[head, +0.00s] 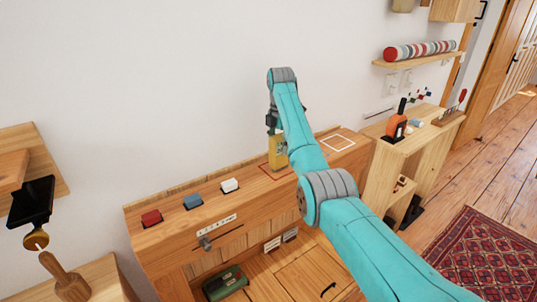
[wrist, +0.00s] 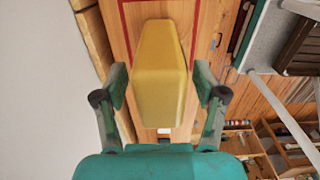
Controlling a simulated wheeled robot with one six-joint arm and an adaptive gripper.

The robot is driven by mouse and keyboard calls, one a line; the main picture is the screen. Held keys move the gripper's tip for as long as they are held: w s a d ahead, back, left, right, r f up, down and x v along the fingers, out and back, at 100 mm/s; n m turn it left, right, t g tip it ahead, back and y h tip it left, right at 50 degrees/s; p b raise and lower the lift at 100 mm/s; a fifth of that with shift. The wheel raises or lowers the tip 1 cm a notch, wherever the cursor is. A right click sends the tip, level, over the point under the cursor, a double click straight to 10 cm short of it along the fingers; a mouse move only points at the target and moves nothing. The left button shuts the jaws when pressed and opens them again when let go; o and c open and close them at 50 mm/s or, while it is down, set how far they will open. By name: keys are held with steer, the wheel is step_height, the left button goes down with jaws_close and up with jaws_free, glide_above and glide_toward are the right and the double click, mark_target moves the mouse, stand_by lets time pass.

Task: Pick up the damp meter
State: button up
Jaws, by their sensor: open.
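A yellow, tapered block-like thing (head: 277,154), which I take to be the damp meter, stands upright on the wooden bench top at a red outlined square. In the wrist view the yellow thing (wrist: 160,60) fills the space between my fingers. My gripper (wrist: 160,88) is open, with one finger on each side of it and a narrow gap showing at each side. In the head view my gripper (head: 272,124) is just above the yellow thing, partly hidden by my arm. No display or pins can be made out on it.
A white outlined square (head: 338,143) lies bare to the right. An orange tool (head: 396,126) stands on the side cabinet. The wall is close behind.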

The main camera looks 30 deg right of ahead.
steer(key=shift+f, duration=0.45)
